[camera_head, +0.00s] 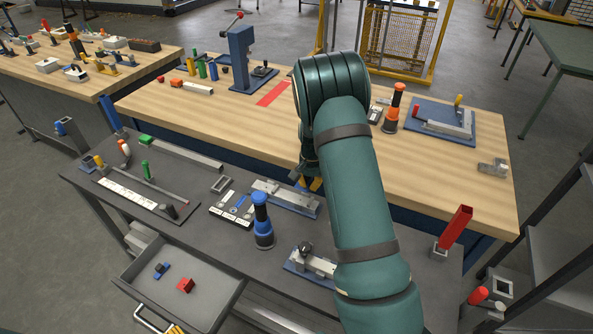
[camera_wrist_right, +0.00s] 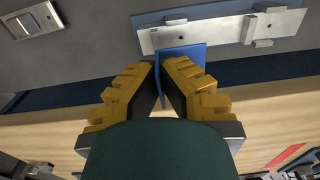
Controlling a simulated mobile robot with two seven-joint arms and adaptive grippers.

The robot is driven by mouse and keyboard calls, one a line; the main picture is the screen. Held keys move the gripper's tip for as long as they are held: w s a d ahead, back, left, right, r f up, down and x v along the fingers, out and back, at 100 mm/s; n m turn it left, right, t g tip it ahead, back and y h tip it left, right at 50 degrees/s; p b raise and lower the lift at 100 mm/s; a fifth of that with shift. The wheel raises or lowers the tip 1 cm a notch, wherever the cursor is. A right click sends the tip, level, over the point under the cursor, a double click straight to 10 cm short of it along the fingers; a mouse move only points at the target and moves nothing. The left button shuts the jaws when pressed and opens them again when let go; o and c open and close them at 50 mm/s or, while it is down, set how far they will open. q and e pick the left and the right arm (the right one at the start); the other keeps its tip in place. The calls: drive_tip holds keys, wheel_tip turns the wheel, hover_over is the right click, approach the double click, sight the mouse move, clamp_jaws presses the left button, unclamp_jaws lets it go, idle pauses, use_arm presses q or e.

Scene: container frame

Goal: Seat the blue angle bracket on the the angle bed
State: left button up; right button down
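My right gripper (camera_head: 312,184) points down at the back edge of the dark bench, largely hidden by my arm in the head view. In the right wrist view its yellow fingers (camera_wrist_right: 162,82) are closed around the upright leg of the blue angle bracket (camera_wrist_right: 184,58); the other leg faces the camera. The likely angle bed, a metal plate with raised blocks on a blue base (camera_head: 283,198), lies just left of the gripper. In the wrist view the bed (camera_wrist_right: 225,32) is beyond the fingertips; the bracket overlaps its edge in the picture. Whether they touch cannot be told. My left gripper is not in view.
A blue-black cylinder (camera_head: 262,222) and a labelled tray (camera_head: 233,209) stand near the bed. Another metal fixture (camera_head: 312,262) lies in front, partly behind my arm. A red upright bar (camera_head: 455,228) is at right. An open drawer (camera_head: 212,300) juts out at front left.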

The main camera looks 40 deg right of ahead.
sight(308, 197)
drive_tip(key=shift+w+f, duration=0.2)
drive_tip(key=shift+w, duration=0.35)
drive_tip(key=shift+s+f+b, duration=0.2)
drive_tip(key=shift+s+b, duration=0.1)
drive_tip(key=shift+b, duration=0.05)
drive_tip(key=shift+s+f, duration=0.1)
drive_tip(key=shift+f, duration=0.1)
wheel_tip(308, 197, down, 2)
drive_tip(key=shift+f+b, duration=0.2)
drive_tip(key=shift+b, duration=0.8)
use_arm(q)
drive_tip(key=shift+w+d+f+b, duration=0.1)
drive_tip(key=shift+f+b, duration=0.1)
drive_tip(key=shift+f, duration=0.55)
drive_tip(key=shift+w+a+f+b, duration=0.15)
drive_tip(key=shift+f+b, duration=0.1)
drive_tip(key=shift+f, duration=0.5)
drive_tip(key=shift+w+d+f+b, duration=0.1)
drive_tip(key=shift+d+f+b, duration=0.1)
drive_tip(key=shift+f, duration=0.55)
use_arm(e)
drive_tip(key=shift+f, duration=0.95)
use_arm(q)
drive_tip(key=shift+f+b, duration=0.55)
use_arm(e)
drive_tip(key=shift+f, duration=0.85)
drive_tip(key=shift+c, duration=1.9)
unclamp_jaws()
